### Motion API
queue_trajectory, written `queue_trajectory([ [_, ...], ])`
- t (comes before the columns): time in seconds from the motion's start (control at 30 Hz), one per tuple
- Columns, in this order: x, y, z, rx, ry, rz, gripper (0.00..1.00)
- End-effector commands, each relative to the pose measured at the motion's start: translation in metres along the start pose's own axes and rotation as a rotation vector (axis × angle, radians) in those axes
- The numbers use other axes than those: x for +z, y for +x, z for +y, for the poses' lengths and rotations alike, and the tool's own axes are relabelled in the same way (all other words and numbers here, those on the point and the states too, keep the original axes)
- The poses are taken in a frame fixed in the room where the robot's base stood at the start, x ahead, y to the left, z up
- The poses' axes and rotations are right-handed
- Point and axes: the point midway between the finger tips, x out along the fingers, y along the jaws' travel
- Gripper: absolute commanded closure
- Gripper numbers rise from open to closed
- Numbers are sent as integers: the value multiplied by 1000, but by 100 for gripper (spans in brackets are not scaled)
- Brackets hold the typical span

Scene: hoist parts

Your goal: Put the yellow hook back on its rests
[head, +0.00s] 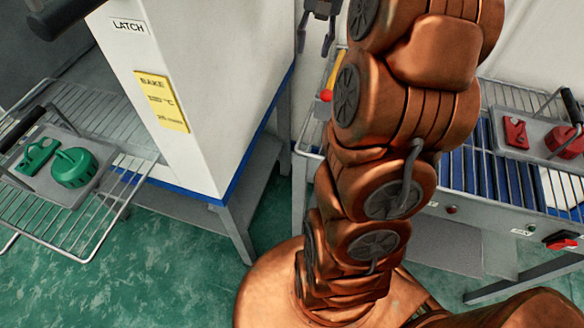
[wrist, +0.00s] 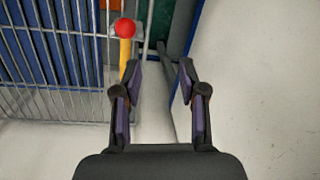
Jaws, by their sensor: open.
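The yellow hook (wrist: 124,52) shows in the wrist view as a yellow bar with a red ball at its end. It lies at the edge of a wire rack, just left of my gripper (wrist: 161,68), whose left finger hides part of it. In the head view the hook (head: 333,72) is partly hidden by my arm, with the red ball below it. My gripper (head: 314,46) is open and empty at the top of the head view, above and left of the hook. I cannot make out the rests.
A white cabinet (head: 215,90) marked LATCH stands left of my arm. A wire shelf (head: 105,110) at left holds a tray with green parts (head: 74,167). The right wire rack (head: 480,165) holds a tray with red parts (head: 563,142). Green floor (head: 150,250) lies open at lower left.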

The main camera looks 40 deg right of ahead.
Motion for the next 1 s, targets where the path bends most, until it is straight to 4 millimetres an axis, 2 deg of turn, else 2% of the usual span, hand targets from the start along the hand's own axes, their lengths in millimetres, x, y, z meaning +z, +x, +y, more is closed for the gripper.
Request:
queue_trajectory([
  [0.03, 21, 4, -15, 10, -54, -12, 58],
  [0.2, 84, 21, -48, 45, -210, -40, 58],
  [0.4, 160, 45, -64, 90, -379, -71, 58],
  [0.57, 218, 66, -59, 128, -500, -93, 58],
  [0.7, 264, 86, -45, 159, -596, -111, 58],
  [0.83, 296, 102, -28, 184, -664, -126, 58],
  [1.0, 317, 116, -14, 201, -713, -134, 58],
])
